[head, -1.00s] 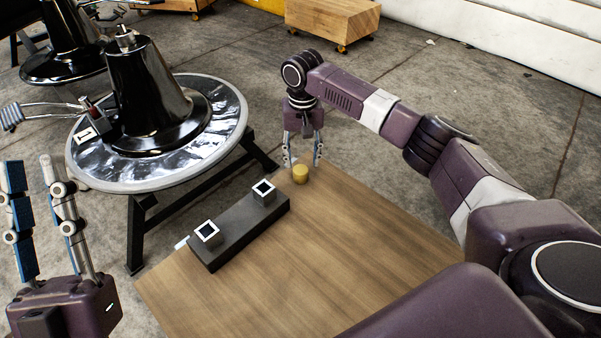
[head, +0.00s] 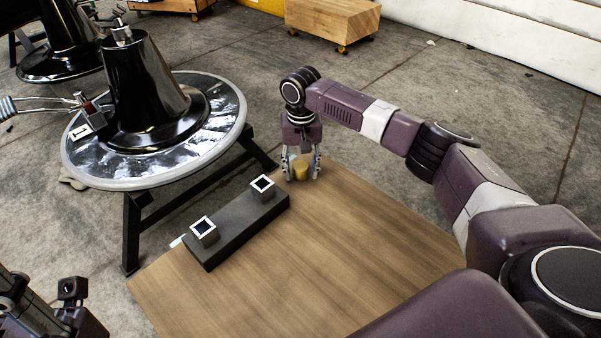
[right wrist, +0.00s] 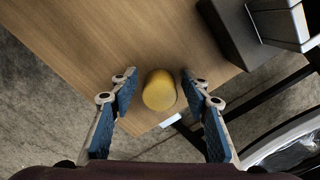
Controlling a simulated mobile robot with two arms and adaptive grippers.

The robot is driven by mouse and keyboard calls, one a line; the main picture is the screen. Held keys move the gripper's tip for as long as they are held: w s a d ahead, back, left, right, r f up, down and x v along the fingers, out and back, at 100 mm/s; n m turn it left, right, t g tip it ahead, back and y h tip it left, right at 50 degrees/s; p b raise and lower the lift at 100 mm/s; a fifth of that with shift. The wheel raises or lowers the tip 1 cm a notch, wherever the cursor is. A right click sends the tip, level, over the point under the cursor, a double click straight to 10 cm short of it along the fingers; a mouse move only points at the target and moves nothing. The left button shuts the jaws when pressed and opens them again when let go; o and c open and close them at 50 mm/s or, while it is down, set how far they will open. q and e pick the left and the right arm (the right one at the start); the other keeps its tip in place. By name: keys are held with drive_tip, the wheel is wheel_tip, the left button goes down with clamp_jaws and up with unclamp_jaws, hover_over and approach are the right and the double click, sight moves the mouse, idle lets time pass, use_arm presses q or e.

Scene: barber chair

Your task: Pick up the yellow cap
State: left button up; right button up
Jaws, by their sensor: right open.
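The yellow cap (head: 301,168) is a short cylinder standing at the far corner of the wooden table. My right gripper (head: 302,174) is lowered over it, fingers pointing down. In the right wrist view the cap (right wrist: 159,91) sits between the blue-padded fingertips of the right gripper (right wrist: 160,93), with a visible gap on both sides. The right gripper is open and does not hold the cap. Part of my left arm's end (head: 55,310) shows at the lower left corner; its fingers cannot be made out.
The wooden table (head: 330,250) is mostly clear. A dark block with two square posts (head: 237,228) lies near its left edge, close to the cap. A wooden box (head: 333,20) is on the floor behind.

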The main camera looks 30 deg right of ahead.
drive_tip(key=shift+f, duration=0.1)
drive_tip(key=c, duration=0.9)
